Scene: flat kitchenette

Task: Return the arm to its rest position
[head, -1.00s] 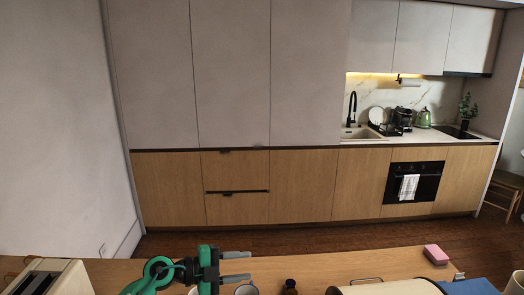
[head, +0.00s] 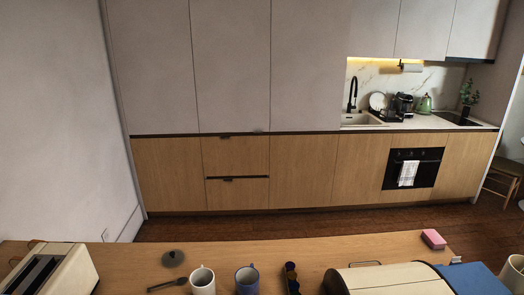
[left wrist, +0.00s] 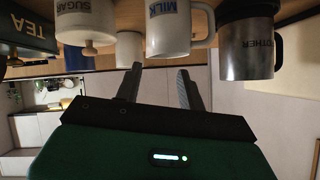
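My left gripper (left wrist: 160,70) shows in the left wrist view. Its two dark fingers stand apart with nothing between them, so it is open and empty. The left wrist view is upside down, with the wooden surface along its top edge. A white MILK container (left wrist: 168,32), a white SUGAR container (left wrist: 86,22) and a metal mug with dark lettering (left wrist: 246,45) appear near the fingers. I cannot tell how close the fingertips are to them. The head view shows neither gripper. My right gripper is not in view.
The wooden counter (head: 330,250) holds a toaster (head: 50,272), a white mug (head: 202,281), a blue mug (head: 247,280), a dark spoon (head: 166,285), a bread box (head: 385,282) and a pink sponge (head: 433,239). A dark TEA tin (left wrist: 38,42) shows in the left wrist view.

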